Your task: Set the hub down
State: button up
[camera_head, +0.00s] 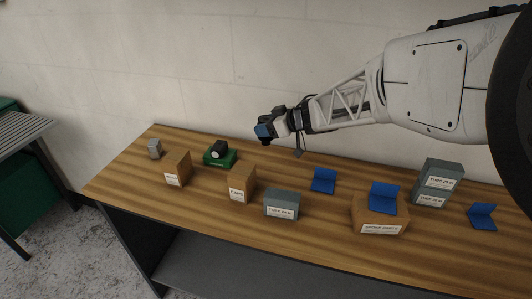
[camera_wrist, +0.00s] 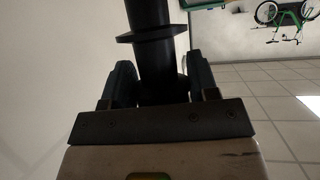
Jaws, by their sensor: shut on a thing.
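My gripper (camera_head: 270,130) is raised above the back of the wooden table in the head view, with its tip toward the left. In the wrist view my gripper (camera_wrist: 152,82) is shut on the hub (camera_wrist: 153,55), a black cylinder with a wide flange, which sticks out beyond the fingers. One finger is on each side of it. The hub's far end runs out of the wrist view. In the head view the hub is hard to tell from the dark fingers.
The table (camera_head: 130,180) holds a green block with a black round part (camera_head: 219,151), a small grey block (camera_head: 154,148), cardboard boxes (camera_head: 242,182), grey-blue boxes (camera_head: 281,205) and blue angled pieces (camera_head: 323,180). One blue piece lies on a cardboard box (camera_head: 380,222). Bare wood shows between them.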

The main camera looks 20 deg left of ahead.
jog(key=shift+f, duration=2.2)
jog(key=shift+f, duration=0.1)
jog(key=shift+f, duration=1.75)
jog(key=shift+f, duration=0.6)
jog(key=o, duration=1)
jog(key=shift+o, duration=0.2)
jog(key=shift+r, duration=0.25)
